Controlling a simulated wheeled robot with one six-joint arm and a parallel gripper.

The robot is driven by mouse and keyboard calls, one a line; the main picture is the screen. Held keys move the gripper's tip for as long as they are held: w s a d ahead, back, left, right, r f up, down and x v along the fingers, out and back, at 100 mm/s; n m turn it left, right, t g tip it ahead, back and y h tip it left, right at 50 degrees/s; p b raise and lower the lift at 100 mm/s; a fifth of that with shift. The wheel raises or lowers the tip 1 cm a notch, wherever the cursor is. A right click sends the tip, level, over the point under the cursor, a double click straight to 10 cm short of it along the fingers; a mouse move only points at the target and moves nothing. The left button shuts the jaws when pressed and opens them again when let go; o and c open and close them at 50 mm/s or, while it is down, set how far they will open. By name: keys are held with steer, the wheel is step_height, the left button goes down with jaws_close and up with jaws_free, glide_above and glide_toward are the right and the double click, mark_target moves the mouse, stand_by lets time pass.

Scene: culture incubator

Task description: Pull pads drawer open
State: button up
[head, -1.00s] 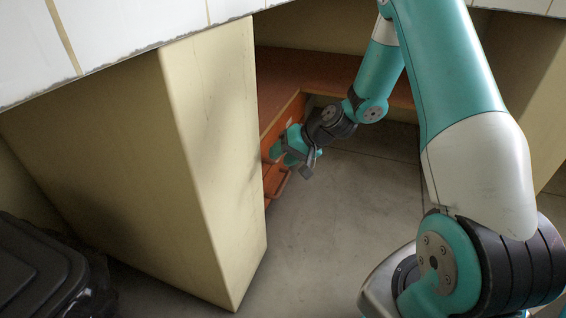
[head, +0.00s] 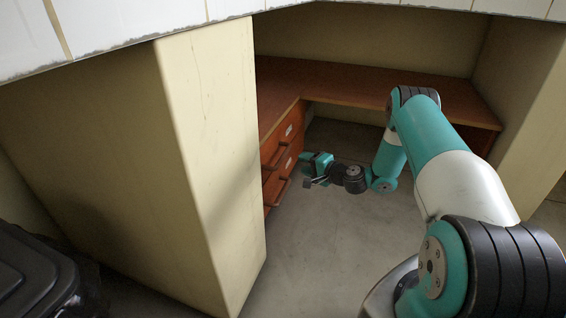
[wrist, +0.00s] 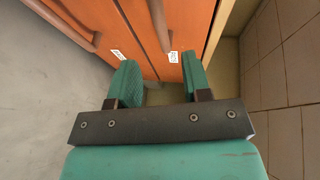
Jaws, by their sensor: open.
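A wooden drawer unit shows in the head view with an upper drawer (head: 283,138) and a lower drawer (head: 276,187), each with a bar handle. Both fronts look flush. In the wrist view, two orange-brown fronts carry small white labels, one label (wrist: 118,54) on the left and one label (wrist: 173,57) on the right. The lettering is too small to read, so I cannot tell which drawer is for pads. My gripper (head: 306,171) is just right of the fronts, apart from the handles. In the wrist view my gripper (wrist: 160,82) is open, with nothing between its fingers.
A brown desktop (head: 400,95) runs above the drawers and along the back wall. A large cream pillar (head: 205,160) stands left of the drawers. A black lidded bin (head: 35,270) is at the lower left. The grey floor (head: 300,260) in front is clear.

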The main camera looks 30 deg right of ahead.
mark_target(283, 154)
steer(key=b+x, duration=0.4)
steer(key=x, duration=0.6)
steer(key=shift+s, duration=0.1)
steer(key=shift+w+a+b, duration=0.15)
steer(key=shift+w+b, duration=0.15)
steer(key=shift+w, duration=0.15)
jaws_close()
